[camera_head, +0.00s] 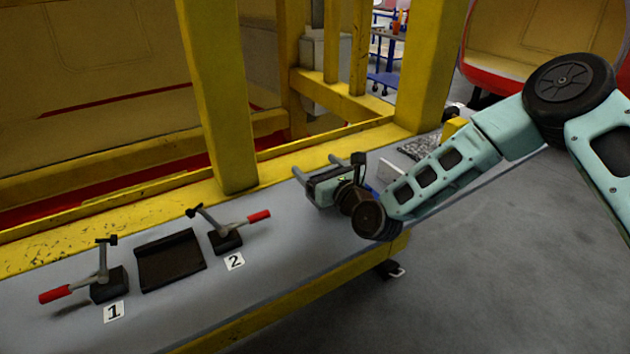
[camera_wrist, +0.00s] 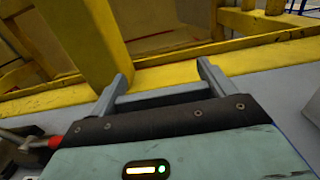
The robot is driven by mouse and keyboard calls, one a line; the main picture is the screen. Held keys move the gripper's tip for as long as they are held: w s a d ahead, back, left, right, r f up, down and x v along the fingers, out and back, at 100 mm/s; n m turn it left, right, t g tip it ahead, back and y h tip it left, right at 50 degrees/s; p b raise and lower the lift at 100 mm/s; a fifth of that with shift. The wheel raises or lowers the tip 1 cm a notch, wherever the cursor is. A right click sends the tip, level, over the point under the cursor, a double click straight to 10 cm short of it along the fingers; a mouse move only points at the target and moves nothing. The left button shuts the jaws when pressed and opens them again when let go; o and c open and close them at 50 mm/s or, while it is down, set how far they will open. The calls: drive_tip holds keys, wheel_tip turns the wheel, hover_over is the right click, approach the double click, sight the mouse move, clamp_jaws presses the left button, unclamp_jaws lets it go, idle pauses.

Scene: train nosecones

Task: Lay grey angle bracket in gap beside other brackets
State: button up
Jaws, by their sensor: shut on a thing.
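My gripper (camera_head: 315,164) is over the far right part of the grey bench, with its two fingers set wide apart. In the wrist view, a plain grey piece (camera_wrist: 165,96) spans between the fingers near their base; it appears to be the grey angle bracket. My gripper (camera_wrist: 161,69) is shut on it. Its angled shape cannot be made out. A grey textured patch (camera_head: 420,148), perhaps other brackets, lies behind my arm on the bench, partly hidden. I cannot make out a gap there.
Clamps with red handles stand at labels 1 (camera_head: 114,311) and 2 (camera_head: 235,261), with a dark plate (camera_head: 171,262) between them. A yellow post (camera_head: 215,95) rises behind the bench (camera_head: 290,255). A white box (camera_head: 396,171) sits beside my gripper. The bench's front middle is clear.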

drive_tip(key=shift+f+p, duration=0.3)
drive_tip(key=shift+f, duration=1.7)
drive_tip(key=shift+f, duration=0.1)
drive_tip(key=o, duration=1)
drive_tip(key=shift+s, duration=0.15)
drive_tip(key=b+v, duration=0.2)
drive_tip(key=v, duration=0.8)
drive_tip(key=shift+s+d, duration=0.25)
drive_tip(key=shift+d, duration=0.05)
drive_tip(key=shift+s+d+b, duration=0.3)
drive_tip(key=shift+s, duration=0.15)
